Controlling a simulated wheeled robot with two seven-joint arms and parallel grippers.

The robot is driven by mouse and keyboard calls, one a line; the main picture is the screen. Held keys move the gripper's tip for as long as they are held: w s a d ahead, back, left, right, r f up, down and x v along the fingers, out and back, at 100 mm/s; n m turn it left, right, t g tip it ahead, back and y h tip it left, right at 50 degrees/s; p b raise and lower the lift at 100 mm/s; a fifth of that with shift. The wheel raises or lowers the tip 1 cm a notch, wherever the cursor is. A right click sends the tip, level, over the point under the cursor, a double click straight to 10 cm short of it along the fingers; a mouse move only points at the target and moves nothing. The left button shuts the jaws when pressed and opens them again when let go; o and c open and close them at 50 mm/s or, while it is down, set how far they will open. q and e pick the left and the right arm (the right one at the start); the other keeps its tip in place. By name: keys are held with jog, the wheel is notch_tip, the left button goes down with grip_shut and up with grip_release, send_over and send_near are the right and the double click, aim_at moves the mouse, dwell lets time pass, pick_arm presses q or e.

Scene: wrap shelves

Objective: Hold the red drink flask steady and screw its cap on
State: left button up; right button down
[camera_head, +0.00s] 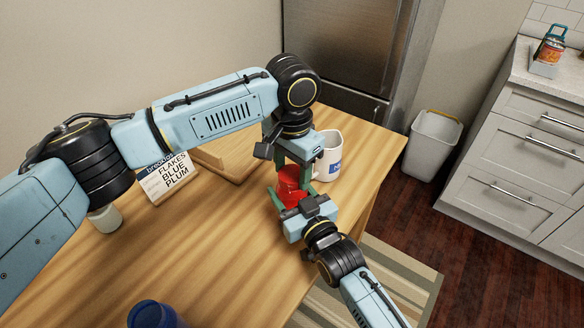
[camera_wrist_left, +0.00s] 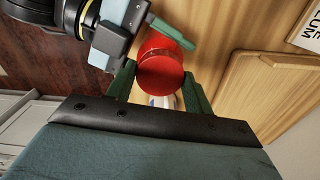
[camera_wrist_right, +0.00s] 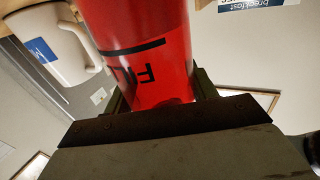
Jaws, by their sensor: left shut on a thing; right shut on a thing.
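The red drink flask (camera_head: 291,188) stands on the wooden table near its right edge, largely covered by both grippers. My right gripper (camera_head: 292,197) is shut around the flask's body, which shows black lettering in the right wrist view (camera_wrist_right: 145,45). My left gripper (camera_head: 292,165) reaches down from above and is shut on the red cap (camera_wrist_left: 160,76). In the left wrist view the cap's round top lies between the fingers, in line with the flask's body. I cannot tell whether the cap is seated on the flask.
A white mug (camera_head: 328,158) stands close behind the flask. A wooden tray (camera_head: 222,163) and a lettered card (camera_head: 168,178) are to the left. A blue object (camera_head: 152,315) stands at the front. A bin (camera_head: 433,145) is beyond the table. The table's front middle is clear.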

pick_arm(q)
jog(key=m, duration=0.5)
jog(key=shift+m, duration=0.4)
jog(key=o, duration=1.1)
jog(key=shift+r, duration=2.25)
jog(key=shift+c, duration=0.4)
jog(key=n, duration=0.1)
jog(key=r+n, duration=0.1)
jog(key=n, duration=0.1)
jog(key=shift+r, duration=0.25)
notch_tip(320, 180, up, 2)
jog(key=n, duration=0.4)
